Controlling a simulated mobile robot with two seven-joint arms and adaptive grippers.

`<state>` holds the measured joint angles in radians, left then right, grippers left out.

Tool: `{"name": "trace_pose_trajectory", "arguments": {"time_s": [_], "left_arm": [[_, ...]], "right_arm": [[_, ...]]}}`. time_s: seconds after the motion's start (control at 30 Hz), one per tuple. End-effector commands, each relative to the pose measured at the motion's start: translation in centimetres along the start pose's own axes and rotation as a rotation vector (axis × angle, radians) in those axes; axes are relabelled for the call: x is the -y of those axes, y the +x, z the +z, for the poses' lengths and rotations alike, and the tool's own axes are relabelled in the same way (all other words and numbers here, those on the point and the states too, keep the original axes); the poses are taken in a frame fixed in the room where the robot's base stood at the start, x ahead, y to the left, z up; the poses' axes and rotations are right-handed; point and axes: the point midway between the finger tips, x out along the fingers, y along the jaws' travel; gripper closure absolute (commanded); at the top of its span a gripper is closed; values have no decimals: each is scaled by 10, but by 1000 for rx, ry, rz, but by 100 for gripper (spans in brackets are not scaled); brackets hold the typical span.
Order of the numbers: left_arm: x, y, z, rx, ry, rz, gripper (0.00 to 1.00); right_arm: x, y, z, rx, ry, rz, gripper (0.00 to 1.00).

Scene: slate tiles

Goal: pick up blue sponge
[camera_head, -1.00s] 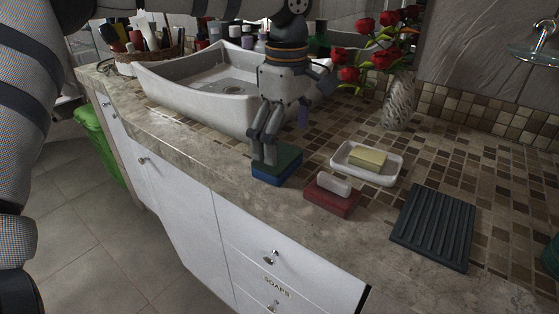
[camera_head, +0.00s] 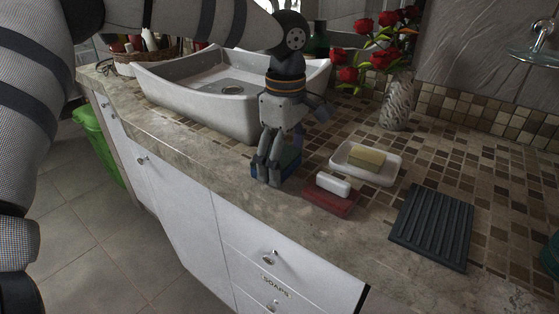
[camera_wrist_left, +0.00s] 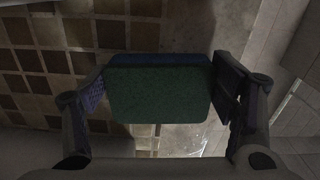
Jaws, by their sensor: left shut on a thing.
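The blue sponge (camera_head: 291,160) has a green top layer and sits at the front of the counter, left of the red soap holder. My left gripper (camera_head: 268,183) points down at it, and its fingers hide part of it. In the left wrist view the sponge (camera_wrist_left: 160,93) lies between the two fingers (camera_wrist_left: 165,100), green face toward the camera with a blue strip at its far edge. The gripper is shut on the sponge. I cannot tell any gap between the sponge and the counter. My right gripper is not in view.
A red block with a white soap bar (camera_head: 333,184), a white dish with a yellow bar (camera_head: 367,158) and a dark ribbed mat (camera_head: 432,228) lie to the right. The white basin (camera_head: 190,95) stands behind left, a rose vase (camera_head: 397,100) behind right. The counter's front edge is close.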

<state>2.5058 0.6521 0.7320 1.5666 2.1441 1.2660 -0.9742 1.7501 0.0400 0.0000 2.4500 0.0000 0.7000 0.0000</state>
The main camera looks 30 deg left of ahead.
Motion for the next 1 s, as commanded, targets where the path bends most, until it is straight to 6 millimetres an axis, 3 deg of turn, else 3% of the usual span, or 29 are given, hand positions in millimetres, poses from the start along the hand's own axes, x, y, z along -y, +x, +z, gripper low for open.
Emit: {"name": "trace_pose_trajectory", "arguments": {"time_s": [0.13, 0.27, 0.5, 0.73, 1.0], "left_arm": [[-1, -9, 0, 1, 0, 2, 31], [-1, -34, 0, 1, -1, 5, 31], [44, -102, 36, 0, 5, 14, 31], [93, -125, 75, -2, 4, 9, 31], [108, -130, 89, -1, 0, -3, 31]], "right_arm": [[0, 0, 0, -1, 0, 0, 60], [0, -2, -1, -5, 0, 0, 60], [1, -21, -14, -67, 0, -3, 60], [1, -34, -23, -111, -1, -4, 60], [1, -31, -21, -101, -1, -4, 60]]}}
